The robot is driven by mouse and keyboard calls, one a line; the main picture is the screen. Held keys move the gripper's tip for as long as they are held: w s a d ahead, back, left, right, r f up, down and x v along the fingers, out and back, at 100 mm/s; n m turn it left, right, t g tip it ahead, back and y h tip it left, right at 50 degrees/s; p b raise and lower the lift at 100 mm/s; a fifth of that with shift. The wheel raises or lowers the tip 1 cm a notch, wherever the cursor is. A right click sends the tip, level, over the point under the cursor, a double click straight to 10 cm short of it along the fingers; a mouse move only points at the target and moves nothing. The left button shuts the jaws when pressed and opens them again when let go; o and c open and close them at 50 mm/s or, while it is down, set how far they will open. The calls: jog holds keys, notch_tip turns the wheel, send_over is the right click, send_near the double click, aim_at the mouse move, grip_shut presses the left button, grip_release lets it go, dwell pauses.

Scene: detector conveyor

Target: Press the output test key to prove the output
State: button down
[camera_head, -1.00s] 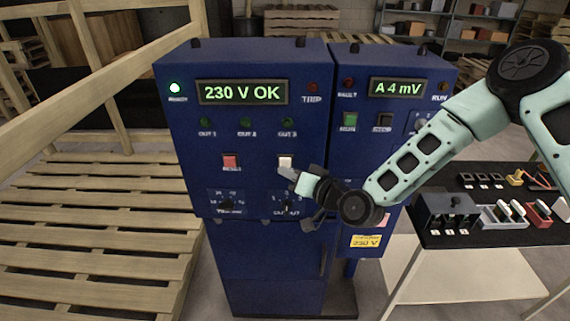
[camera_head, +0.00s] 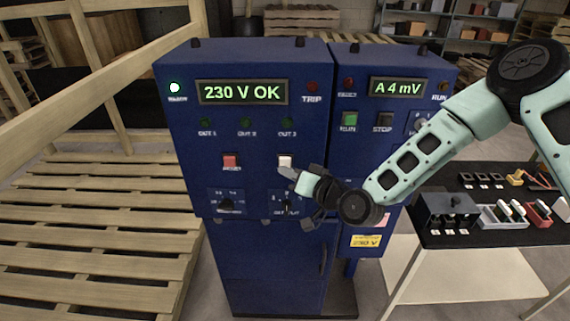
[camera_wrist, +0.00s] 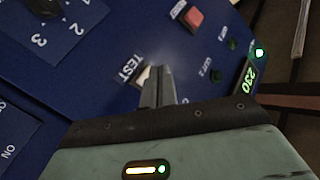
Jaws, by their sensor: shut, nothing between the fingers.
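The output test key is a white square key (camera_head: 285,161) on the front of the blue cabinet (camera_head: 265,255), below the OUT 3 lamp. In the wrist view the key (camera_wrist: 143,76) sits by the word TEST, partly hidden by my fingers. My gripper (camera_head: 286,172) is shut and empty, its fingertips at the key's lower edge in the head view. In the wrist view my gripper (camera_wrist: 158,72) overlaps the key; I cannot tell whether it touches. The display (camera_head: 242,92) reads 230 V OK. The OUT 1 (camera_head: 205,122), OUT 2 (camera_head: 246,122) and OUT 3 (camera_head: 287,122) lamps look dark green.
A red reset key (camera_head: 231,161) is left of the test key. Two rotary knobs, a left one (camera_head: 226,204) and an output one (camera_head: 287,205), sit below. A second blue panel (camera_head: 392,150) shows A 4 mV. A bench (camera_head: 480,240) with parts stands right.

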jog(key=shift+w, duration=0.4)
jog(key=shift+w+b, duration=0.45)
jog(key=shift+w, duration=0.05)
dwell(0.6)
jog(key=shift+s, duration=0.95)
jog(key=shift+s, duration=0.1)
jog(key=shift+s+b, duration=0.35)
jog(key=shift+s, duration=2.05)
